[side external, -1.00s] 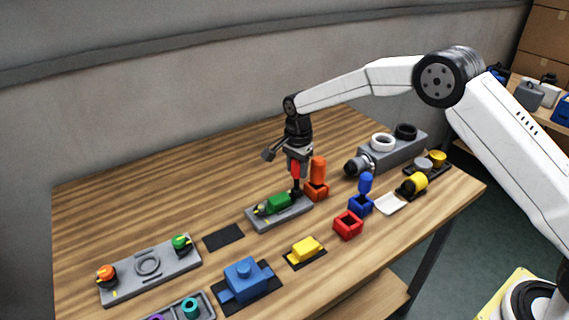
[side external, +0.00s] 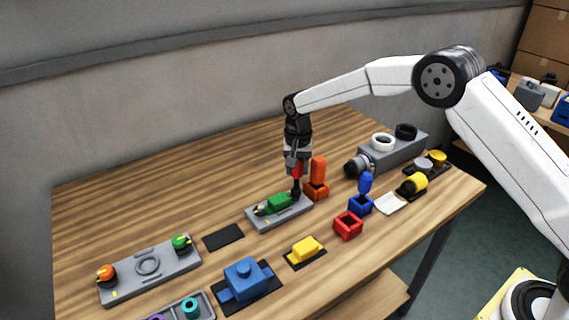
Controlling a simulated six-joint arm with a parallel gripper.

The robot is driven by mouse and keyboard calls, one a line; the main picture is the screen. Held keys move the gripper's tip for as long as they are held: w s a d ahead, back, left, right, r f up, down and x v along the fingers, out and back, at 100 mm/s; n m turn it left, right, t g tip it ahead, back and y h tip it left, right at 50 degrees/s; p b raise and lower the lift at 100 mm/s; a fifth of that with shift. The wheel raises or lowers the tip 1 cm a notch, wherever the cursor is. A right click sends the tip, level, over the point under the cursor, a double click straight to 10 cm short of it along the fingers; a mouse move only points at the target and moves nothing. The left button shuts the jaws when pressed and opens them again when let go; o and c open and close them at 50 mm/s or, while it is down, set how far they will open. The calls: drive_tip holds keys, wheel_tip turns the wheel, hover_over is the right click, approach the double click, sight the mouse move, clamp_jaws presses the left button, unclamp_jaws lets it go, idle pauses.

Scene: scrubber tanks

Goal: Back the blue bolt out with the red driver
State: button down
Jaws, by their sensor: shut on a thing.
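My gripper (side external: 296,165) points down over the grey plate with the green block, shut on the red driver (side external: 297,172). Only part of the driver's red handle shows between the jaws. Its dark lower end stands upright at the right end of the grey plate (side external: 262,224), beside the green block (side external: 279,201). The blue bolt cannot be made out; the driver's tip and what lies under it are hidden or too small to tell.
An orange driver in its holder (side external: 317,188) stands close to the right of my gripper. A blue driver (side external: 365,183), an empty red holder (side external: 348,225), a yellow block (side external: 305,249) and a blue block (side external: 247,279) stand nearer the front. The table's back left is clear.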

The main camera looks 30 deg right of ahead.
drive_tip(key=shift+n, duration=0.3)
drive_tip(key=n, duration=0.3)
drive_tip(key=shift+n, duration=0.3)
drive_tip(key=n, duration=0.3)
drive_tip(key=shift+n, duration=1.5)
